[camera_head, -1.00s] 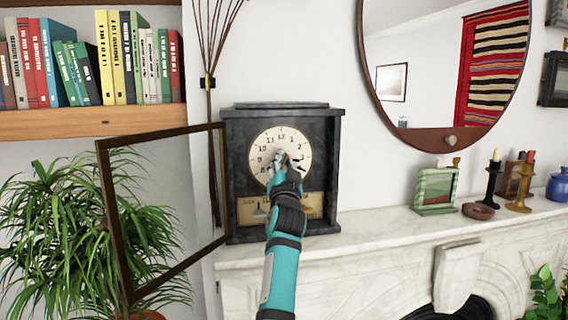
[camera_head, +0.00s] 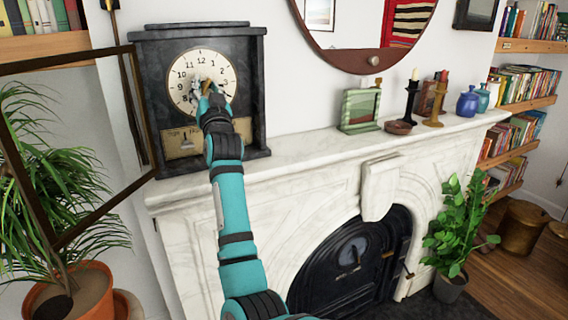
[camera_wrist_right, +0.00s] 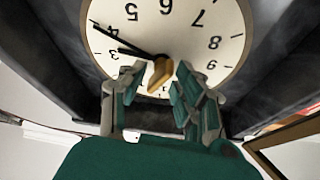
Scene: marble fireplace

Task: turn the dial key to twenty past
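The black mantel clock (camera_head: 257,75) has a cream dial (camera_head: 187,62), upside down in the right wrist view (camera_wrist_right: 215,20). My right gripper (camera_head: 208,90) is at the dial's centre and hides part of it. In the right wrist view its two fingers (camera_wrist_right: 157,75) stand apart on either side of the brass key (camera_wrist_right: 160,73), with a gap visible towards the right finger. The long black hand (camera_wrist_right: 125,38) points close to the 4. The short hand (camera_wrist_right: 124,51) points near the 3. My left gripper is not in view.
The clock's framed door (camera_head: 18,165) stands open at the left, before a potted plant (camera_head: 60,190). The clock stands on the marble mantel (camera_head: 300,150).

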